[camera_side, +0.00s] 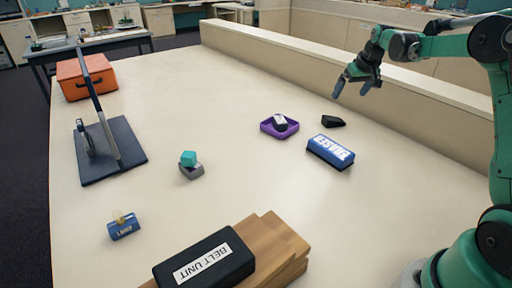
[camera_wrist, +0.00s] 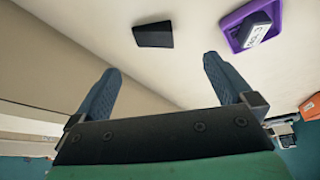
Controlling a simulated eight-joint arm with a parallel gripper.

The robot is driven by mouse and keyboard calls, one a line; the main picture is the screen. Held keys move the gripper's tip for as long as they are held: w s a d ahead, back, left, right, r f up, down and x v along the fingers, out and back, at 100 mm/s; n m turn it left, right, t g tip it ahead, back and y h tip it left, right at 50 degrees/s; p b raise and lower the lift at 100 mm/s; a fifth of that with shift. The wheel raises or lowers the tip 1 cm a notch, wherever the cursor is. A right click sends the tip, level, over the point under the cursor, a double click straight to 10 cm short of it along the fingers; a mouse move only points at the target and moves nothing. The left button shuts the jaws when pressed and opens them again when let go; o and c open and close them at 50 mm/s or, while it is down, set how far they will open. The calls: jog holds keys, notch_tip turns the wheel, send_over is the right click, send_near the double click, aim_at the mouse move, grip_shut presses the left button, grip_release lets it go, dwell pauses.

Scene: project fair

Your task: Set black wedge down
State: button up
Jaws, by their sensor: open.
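The black wedge (camera_side: 333,121) lies on the pale table between the purple tray and the back ledge. It also shows in the wrist view (camera_wrist: 153,34), beyond my fingertips and apart from them. My gripper (camera_side: 357,88) is open and empty, raised above the table near the ledge. In the wrist view its two blue-grey fingers (camera_wrist: 160,75) are spread wide with nothing between them.
A purple tray (camera_side: 268,131) holding a small dark labelled block (camera_side: 280,121) and a blue duster (camera_side: 330,151) are near the wedge. A low ledge (camera_side: 400,98) runs behind. A belt unit box (camera_side: 205,264) sits on wooden boards in front.

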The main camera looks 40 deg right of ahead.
jog(key=s+a+r+n+t+y, duration=0.15)
jog(key=s+a, duration=0.25)
jog(key=a, duration=0.7)
jog(key=s+a+r+n+t+h, duration=0.1)
jog(key=s+a+r+n, duration=0.2)
jog(key=a, duration=0.7)
jog(key=s+a+f+y, duration=0.1)
jog(key=s+a+f, duration=0.2)
jog(key=s+a, duration=0.2)
jog(key=shift+s+a+f, duration=0.15)
jog(key=shift+s+a, duration=0.15)
jog(key=shift+s, duration=0.75)
jog(key=shift+t, duration=0.25)
